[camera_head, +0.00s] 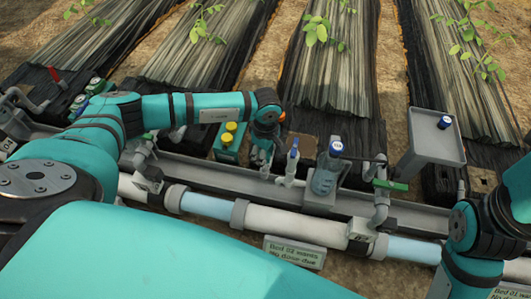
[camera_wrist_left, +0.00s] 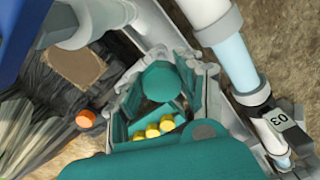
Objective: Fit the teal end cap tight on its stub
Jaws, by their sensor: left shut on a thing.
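My left gripper (camera_head: 264,160) points down over the grey channel, just left of a white upright pipe with a blue handle (camera_head: 293,152). In the left wrist view the fingers (camera_wrist_left: 165,85) are shut around a round teal piece, the teal end cap (camera_wrist_left: 160,82). The cap cannot be made out in the head view. A white pipe end (camera_wrist_left: 88,22) shows near the gripper in the left wrist view, apart from the cap. I cannot tell for sure whether it is the stub. My right arm shows at the right edge, but its gripper is out of view.
A teal box with yellow caps (camera_head: 222,152) stands left of my left gripper. A blue-capped bottle (camera_head: 326,178) stands right of the upright pipe. A grey tray (camera_head: 425,150) is farther right. A green-handled valve (camera_head: 388,185) and a long horizontal pipe (camera_head: 290,221) lie in front.

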